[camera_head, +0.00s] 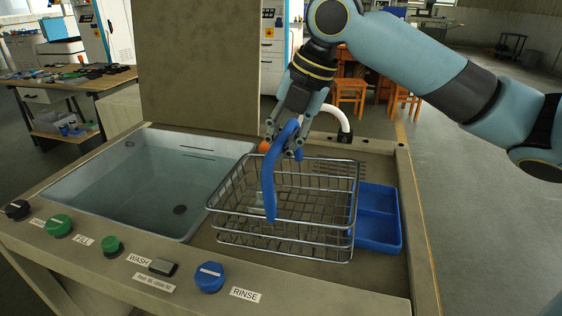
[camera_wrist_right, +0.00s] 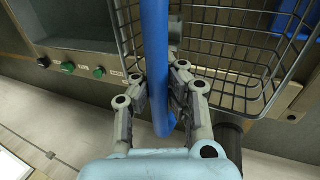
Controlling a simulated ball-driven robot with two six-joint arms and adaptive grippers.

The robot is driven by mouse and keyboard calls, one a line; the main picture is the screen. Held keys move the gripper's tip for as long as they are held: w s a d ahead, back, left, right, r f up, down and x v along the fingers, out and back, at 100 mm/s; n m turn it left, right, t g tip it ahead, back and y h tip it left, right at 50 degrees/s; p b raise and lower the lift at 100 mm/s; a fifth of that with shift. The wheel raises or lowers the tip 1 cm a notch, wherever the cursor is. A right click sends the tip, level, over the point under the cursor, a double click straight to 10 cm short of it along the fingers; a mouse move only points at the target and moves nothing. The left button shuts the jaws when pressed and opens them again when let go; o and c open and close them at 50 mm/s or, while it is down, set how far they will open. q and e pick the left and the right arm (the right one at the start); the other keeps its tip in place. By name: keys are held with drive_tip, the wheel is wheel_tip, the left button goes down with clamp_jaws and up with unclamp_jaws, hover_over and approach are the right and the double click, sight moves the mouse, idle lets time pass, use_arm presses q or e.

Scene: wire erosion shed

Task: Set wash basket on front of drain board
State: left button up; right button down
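The wash basket (camera_head: 300,222) is a silver wire basket with an upright blue handle (camera_head: 268,190). It is over the drain board (camera_head: 205,236), right of the sink; I cannot tell whether its bottom touches. My right gripper (camera_head: 284,148) comes from above, with its fingers on both sides of the handle near its top, apparently shut on it. The right wrist view also shows the handle (camera_wrist_right: 155,60) between the fingers (camera_wrist_right: 157,95) and the basket wires (camera_wrist_right: 225,95). The basket looks empty apart from something small and unclear. My left gripper is out of view.
A water-filled sink (camera_head: 135,180) lies left of the basket. A blue two-part tray (camera_head: 378,240) sits close at its right. A white curved spout (camera_head: 338,118) stands behind. Green, black and blue knobs (camera_head: 210,277) line the front panel. A tall panel (camera_head: 200,65) rises behind the sink.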

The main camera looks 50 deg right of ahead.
drive_tip(key=shift+w+d+f, duration=0.25)
drive_tip(key=shift+w+f, duration=0.05)
drive_tip(key=shift+w, duration=0.05)
drive_tip(key=shift+s+f, duration=0.1)
drive_tip(key=shift+f, duration=1.85)
drive_tip(key=c, duration=1.5)
unclamp_jaws()
drive_tip(key=shift+p+v, duration=1.1)
drive_tip(key=shift+v, duration=4.9)
